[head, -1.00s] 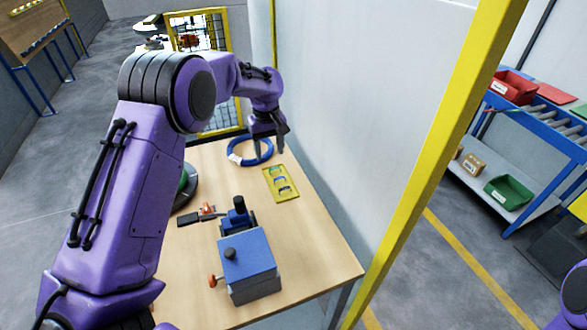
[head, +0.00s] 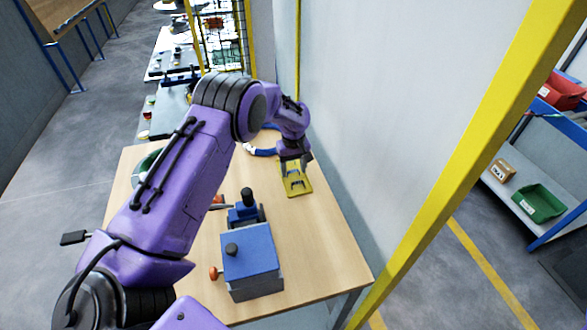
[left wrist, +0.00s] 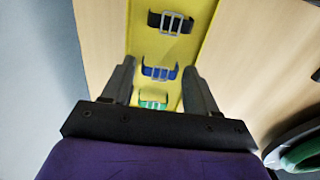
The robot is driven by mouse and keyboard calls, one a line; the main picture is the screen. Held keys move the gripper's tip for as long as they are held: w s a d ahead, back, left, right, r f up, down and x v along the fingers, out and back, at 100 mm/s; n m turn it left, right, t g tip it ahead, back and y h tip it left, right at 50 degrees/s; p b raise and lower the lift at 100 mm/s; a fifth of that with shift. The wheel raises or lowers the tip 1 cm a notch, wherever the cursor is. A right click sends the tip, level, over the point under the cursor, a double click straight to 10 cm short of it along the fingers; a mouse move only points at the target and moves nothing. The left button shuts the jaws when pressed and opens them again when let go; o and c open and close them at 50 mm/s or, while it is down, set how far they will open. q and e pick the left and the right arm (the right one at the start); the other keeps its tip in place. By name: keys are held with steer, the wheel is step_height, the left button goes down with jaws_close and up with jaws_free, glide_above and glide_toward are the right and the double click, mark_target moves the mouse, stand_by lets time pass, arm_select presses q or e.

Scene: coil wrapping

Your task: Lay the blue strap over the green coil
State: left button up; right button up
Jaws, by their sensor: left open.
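The blue strap (left wrist: 160,72) lies on the yellow tray (left wrist: 145,40), between a black strap and a green strap, each with a metal buckle. My left gripper (left wrist: 160,68) is open above the tray, its fingers on either side of the blue strap and not closed on it. In the head view the left gripper (head: 296,162) hides part of the tray (head: 298,186). The green coil (head: 148,163) is on the left of the table, partly hidden by my left arm. Its edge shows at lower right in the left wrist view (left wrist: 302,155). My right gripper is out of view.
A blue coil (head: 262,151) lies behind the tray, partly hidden by my arm. A blue-topped grey box (head: 250,262) and a blue tool (head: 245,207) stand nearer on the table. A pale wall with a yellow post (head: 440,150) borders the right side.

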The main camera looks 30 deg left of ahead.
arm_select(q)
steer(key=shift+f, duration=0.4)
steer(key=c, duration=0.8)
